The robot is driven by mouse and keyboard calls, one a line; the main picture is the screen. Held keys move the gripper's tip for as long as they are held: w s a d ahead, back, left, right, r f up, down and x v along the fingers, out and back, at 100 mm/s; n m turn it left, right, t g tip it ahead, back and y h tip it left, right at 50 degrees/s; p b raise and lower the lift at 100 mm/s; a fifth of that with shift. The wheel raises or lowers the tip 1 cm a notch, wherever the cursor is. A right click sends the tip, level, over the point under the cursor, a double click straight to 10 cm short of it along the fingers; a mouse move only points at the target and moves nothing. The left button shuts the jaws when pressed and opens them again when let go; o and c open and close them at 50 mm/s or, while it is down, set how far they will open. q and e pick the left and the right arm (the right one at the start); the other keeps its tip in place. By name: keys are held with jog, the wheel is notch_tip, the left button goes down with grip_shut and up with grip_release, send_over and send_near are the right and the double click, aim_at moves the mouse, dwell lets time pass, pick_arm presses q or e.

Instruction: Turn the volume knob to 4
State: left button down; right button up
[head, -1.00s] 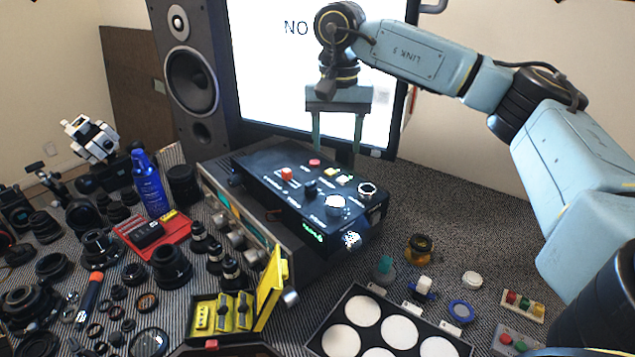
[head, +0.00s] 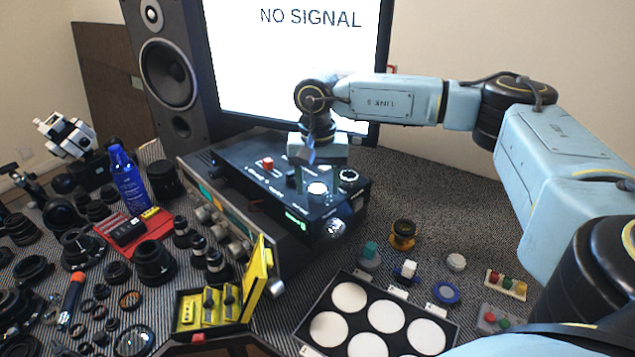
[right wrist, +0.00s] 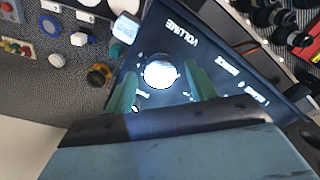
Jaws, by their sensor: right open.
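The volume knob (head: 317,188) is a round, pale, bright knob on top of a black control box (head: 262,196). In the right wrist view the knob (right wrist: 160,72) shows next to the printed word VOLUME. My right gripper (head: 318,178) is above the box, pointing down. In the right wrist view its two fingers (right wrist: 160,68) are open, one on each side of the knob, with a visible gap on both sides. The knob's pointer and scale numbers are too bright or small to read. My left gripper is not in view.
The box rests on a silver-fronted unit with several knobs (head: 238,252). A red button (head: 267,163) and a black ringed socket (head: 348,176) are on its top. A chrome knob (head: 336,228) sits at its front corner. Behind stands a NO SIGNAL screen (head: 280,70).

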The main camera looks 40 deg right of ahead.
jog(key=c, duration=1)
